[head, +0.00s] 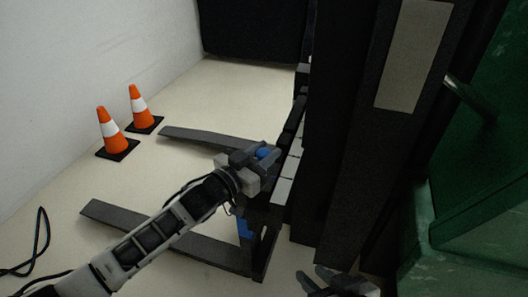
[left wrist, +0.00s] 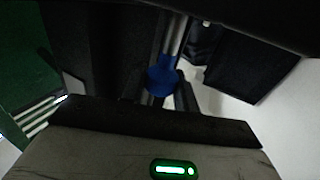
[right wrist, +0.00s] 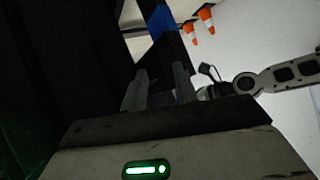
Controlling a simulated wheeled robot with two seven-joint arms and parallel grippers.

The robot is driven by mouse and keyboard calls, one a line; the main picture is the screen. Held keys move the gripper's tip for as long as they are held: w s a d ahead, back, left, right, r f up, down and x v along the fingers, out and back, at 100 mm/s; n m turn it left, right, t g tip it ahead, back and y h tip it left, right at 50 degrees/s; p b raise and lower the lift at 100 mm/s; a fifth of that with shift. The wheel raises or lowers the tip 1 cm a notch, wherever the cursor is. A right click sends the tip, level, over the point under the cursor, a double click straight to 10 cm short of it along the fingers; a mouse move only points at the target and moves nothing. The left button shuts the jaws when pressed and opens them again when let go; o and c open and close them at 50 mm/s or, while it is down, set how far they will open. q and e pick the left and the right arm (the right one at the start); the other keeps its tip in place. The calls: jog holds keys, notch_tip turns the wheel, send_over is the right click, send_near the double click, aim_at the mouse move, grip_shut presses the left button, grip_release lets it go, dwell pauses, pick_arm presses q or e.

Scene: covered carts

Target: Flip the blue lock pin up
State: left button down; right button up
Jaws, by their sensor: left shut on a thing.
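The blue lock pin (head: 264,152) is a small blue knob on the black cart frame, in the middle of the head view. My left gripper (head: 258,160) is at it, with its fingers around the blue part. In the left wrist view the blue pin (left wrist: 162,76) lies between the fingertips, which partly hide it. My right gripper (head: 325,281) is at the bottom edge of the head view, low beside the cart. In the right wrist view its two fingers (right wrist: 160,82) stand apart with nothing held between them.
A blue patch (head: 243,228) marks the black frame below my left gripper. Dark fork-like legs (head: 205,140) reach left across the floor. Two orange cones (head: 112,134) stand near the white wall. Tall black panels and a green cart (head: 480,190) close off the right side.

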pick_arm(q)
jog(key=shift+r, duration=0.65)
pick_arm(e)
jog(key=shift+d+f, duration=0.2)
jog(key=shift+f, duration=0.05)
pick_arm(q)
jog(key=c, duration=1.1)
grip_release()
jog(key=shift+s+a, duration=0.1)
pick_arm(e)
jog(key=shift+r, duration=0.1)
